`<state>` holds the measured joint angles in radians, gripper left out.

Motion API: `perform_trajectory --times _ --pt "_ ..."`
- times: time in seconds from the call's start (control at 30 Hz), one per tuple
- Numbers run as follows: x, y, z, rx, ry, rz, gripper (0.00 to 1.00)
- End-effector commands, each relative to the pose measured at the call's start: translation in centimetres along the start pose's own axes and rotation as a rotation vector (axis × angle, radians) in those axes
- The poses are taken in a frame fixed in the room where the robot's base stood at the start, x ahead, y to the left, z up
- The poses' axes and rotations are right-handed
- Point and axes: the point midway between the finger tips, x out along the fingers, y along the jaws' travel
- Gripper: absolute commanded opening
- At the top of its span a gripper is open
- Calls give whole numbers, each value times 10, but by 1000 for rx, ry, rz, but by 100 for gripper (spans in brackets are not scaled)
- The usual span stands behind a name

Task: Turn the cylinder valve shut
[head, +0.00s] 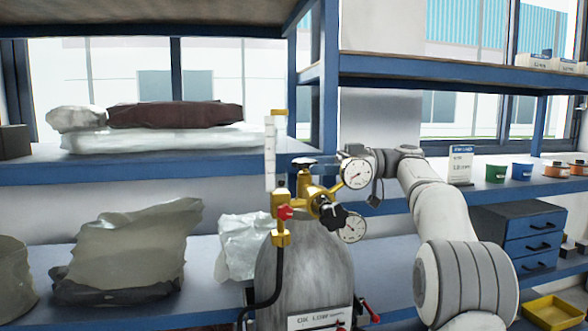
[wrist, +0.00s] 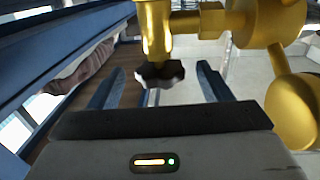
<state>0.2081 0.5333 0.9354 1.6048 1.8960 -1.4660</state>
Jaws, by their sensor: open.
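The grey gas cylinder (head: 304,275) stands in front of the shelves, with brass valve and regulator fittings (head: 308,190) on top. The cylinder valve's small black handwheel (head: 304,162) sits at the very top. In the wrist view, which looks upside down, the black handwheel (wrist: 160,74) shows on its brass stem between my fingertips. My gripper (wrist: 160,68) is open, one finger on each side of the wheel with gaps. I cannot tell whether the fingers reach its depth. In the head view my gripper is largely hidden behind the upper gauge.
Two round gauges (head: 356,173), a larger black knob (head: 333,216), a red knob (head: 285,212) and a flow tube (head: 270,155) crowd the valve. A black hose (head: 278,275) runs down the left. Blue shelves (head: 130,170) with bags stand behind.

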Motion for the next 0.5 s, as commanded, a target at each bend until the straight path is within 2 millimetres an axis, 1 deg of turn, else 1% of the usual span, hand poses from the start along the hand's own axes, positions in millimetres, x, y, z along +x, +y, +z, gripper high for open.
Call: perform_trajectory --times 0.03,0.1,0.23,0.33,0.5 --pt "10 -1 -2 2 0 -3 72" --pt "22 -1 -2 1 0 -3 72" --pt "40 0 -2 2 1 -2 72" --pt "48 0 -1 2 1 -1 72" --pt "53 0 0 2 0 0 72"
